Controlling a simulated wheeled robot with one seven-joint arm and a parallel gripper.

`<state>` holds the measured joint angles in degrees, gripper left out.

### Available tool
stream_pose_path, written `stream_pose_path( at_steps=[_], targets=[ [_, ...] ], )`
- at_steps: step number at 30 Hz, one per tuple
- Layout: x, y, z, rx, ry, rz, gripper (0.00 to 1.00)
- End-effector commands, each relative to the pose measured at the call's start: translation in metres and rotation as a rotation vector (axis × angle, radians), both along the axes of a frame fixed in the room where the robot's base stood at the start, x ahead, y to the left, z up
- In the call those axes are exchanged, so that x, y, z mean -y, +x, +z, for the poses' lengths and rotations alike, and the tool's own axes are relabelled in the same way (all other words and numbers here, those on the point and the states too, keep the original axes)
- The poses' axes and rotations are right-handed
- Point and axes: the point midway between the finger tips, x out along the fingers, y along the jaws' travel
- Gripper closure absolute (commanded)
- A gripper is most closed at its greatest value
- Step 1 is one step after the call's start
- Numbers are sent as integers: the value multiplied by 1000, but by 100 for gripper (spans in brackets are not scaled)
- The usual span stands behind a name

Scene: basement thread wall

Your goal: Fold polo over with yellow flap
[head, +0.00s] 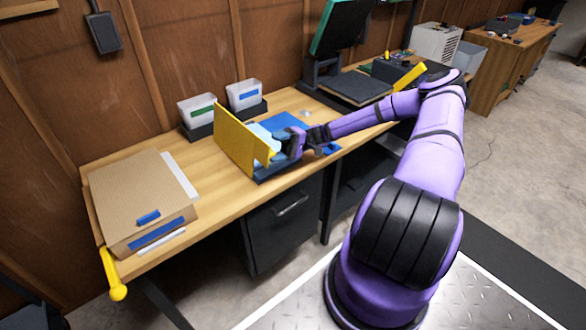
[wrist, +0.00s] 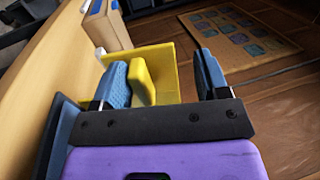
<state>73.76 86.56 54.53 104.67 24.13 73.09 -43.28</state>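The yellow flap (head: 238,142) stands raised, roughly upright, on the left side of the blue folding board (head: 290,122). The light-blue polo (head: 261,133) shows just right of the flap, mostly hidden behind it and my gripper. My gripper (head: 279,148) is at the flap's front right side. In the wrist view my gripper (wrist: 160,65) has its two blue-padded fingers wide apart. The yellow flap (wrist: 160,62) shows beyond them, its yellow tab between the fingers, close beside the left one. I cannot tell whether they touch.
A cardboard box (head: 145,195) lies at the bench's left end. Two white bins (head: 244,95) stand behind the board by the wall. A monitor (head: 340,25) and dark flat pad (head: 357,85) are to the right. A yellow clamp-like piece (head: 115,280) hangs at the front left corner.

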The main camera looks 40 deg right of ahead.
Motion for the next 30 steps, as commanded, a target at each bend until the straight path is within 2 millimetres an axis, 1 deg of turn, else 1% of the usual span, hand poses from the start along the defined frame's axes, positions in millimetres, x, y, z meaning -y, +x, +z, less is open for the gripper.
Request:
stream_pose_path(
  at_steps=[1, 4, 5, 12, 15, 21, 25, 30],
  targets=[
    [-2, -13, 6, 2, 9, 5, 50],
    [-8, -34, 8, 3, 10, 7, 48],
    [-10, -40, 9, 3, 10, 7, 57],
    [-23, -87, 12, 2, 8, 6, 57],
    [-28, -104, 13, 2, 7, 5, 57],
    [-34, -125, 15, 2, 6, 4, 57],
    [-36, -130, 15, 3, 5, 2, 57],
    [-36, -130, 15, 4, 5, 2, 57]
  ],
)
